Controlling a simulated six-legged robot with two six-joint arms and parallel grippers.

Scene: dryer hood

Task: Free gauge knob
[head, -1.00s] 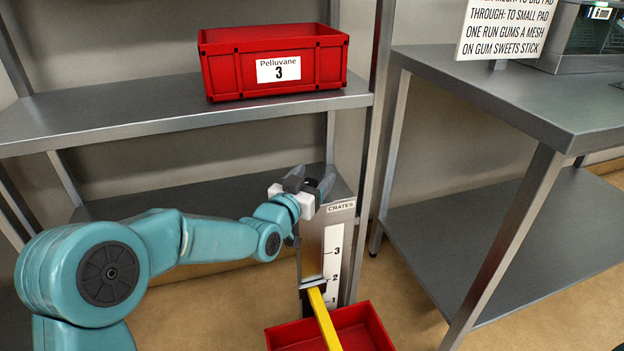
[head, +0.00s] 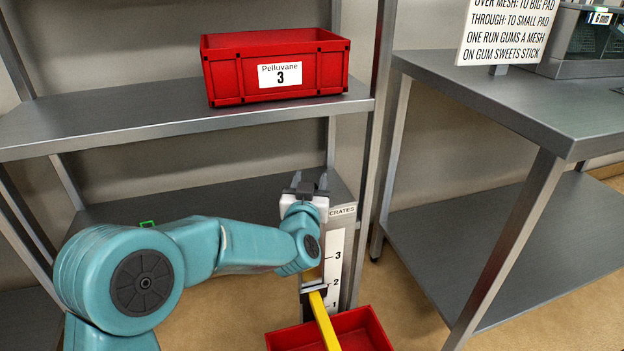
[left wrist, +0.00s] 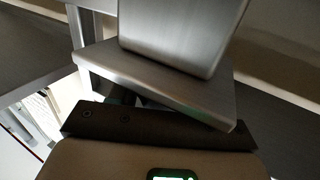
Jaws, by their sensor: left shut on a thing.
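The crate gauge is a grey metal post with a white number scale (head: 336,262) marked 1, 2 and 3, below a "CRATES" label. A yellow bar (head: 322,318) juts from a dark slider on it, near the 2 mark. My left gripper (head: 311,184) is at the top of the post and points away from the head camera. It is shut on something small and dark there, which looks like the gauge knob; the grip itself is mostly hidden. The left wrist view shows bare metal parts (left wrist: 180,80) close up, without a clear knob. My right gripper is not in view.
A red crate (head: 278,68) labelled "Pelluvane 3" stands on the upper shelf (head: 130,112). Another red crate (head: 372,322) is on the floor under the yellow bar. A metal table (head: 500,98) with a sign (head: 513,32) stands to the right. The lower shelf looks mostly clear.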

